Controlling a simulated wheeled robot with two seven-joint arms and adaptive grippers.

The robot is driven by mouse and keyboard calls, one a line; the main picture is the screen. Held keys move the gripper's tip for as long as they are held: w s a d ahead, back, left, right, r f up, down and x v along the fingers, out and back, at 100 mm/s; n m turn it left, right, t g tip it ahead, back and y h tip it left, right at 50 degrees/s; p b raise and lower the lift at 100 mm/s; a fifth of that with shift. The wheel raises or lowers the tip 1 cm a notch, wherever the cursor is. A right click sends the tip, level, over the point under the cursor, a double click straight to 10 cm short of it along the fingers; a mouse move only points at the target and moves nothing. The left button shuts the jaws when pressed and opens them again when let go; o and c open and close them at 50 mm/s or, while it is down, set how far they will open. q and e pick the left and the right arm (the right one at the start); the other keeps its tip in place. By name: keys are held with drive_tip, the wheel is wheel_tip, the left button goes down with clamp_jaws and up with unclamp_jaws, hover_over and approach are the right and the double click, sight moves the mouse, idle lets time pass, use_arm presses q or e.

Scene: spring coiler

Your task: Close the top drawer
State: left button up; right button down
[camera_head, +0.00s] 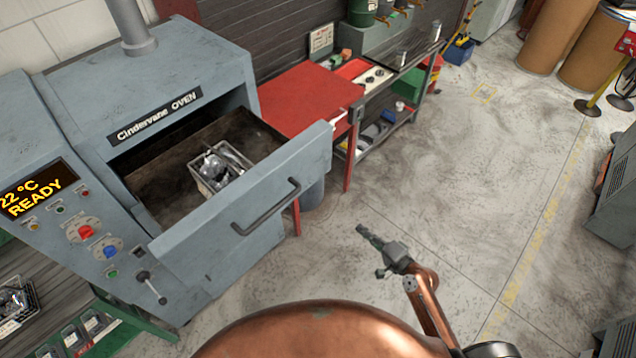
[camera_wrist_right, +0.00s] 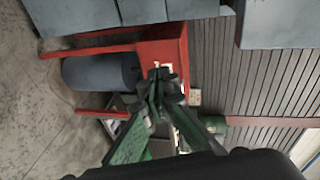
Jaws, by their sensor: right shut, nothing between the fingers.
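The top drawer (camera_head: 246,222) of the grey oven (camera_head: 188,58) stands pulled out, with a dark handle (camera_head: 268,207) on its front. A wire basket (camera_head: 212,183) with metal parts lies inside it. My right gripper (camera_head: 366,233) is to the right of the drawer front, apart from the handle, over open floor. It is shut and empty; its fingers (camera_wrist_right: 158,82) also show in the right wrist view, meeting at their tips. My left gripper is not in view.
A red workbench (camera_head: 300,98) stands behind the drawer, with a grey bin (camera_head: 311,192) below it. A control panel (camera_head: 85,230) with buttons and a lever is left of the drawer. Open concrete floor (camera_head: 440,180) lies to the right.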

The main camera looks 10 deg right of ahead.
drive_tip(key=s+a+r+y+p, duration=0.1)
drive_tip(key=a+r+y, duration=0.15)
drive_tip(key=r, duration=0.55)
drive_tip(key=a+r+y, duration=0.1)
drive_tip(key=a+r, duration=0.2)
drive_tip(key=r, duration=0.4)
drive_tip(key=p, duration=0.4)
approach(310, 182)
drive_tip(key=shift+t, duration=0.4)
drive_tip(key=x, duration=0.5)
drive_tip(key=shift+w+a+f, duration=0.2)
drive_tip(key=shift+f, duration=0.1)
drive_tip(key=shift+w+a, duration=0.4)
drive_tip(key=shift+w, duration=0.1)
drive_tip(key=shift+f, duration=0.1)
drive_tip(key=shift+w, duration=0.1)
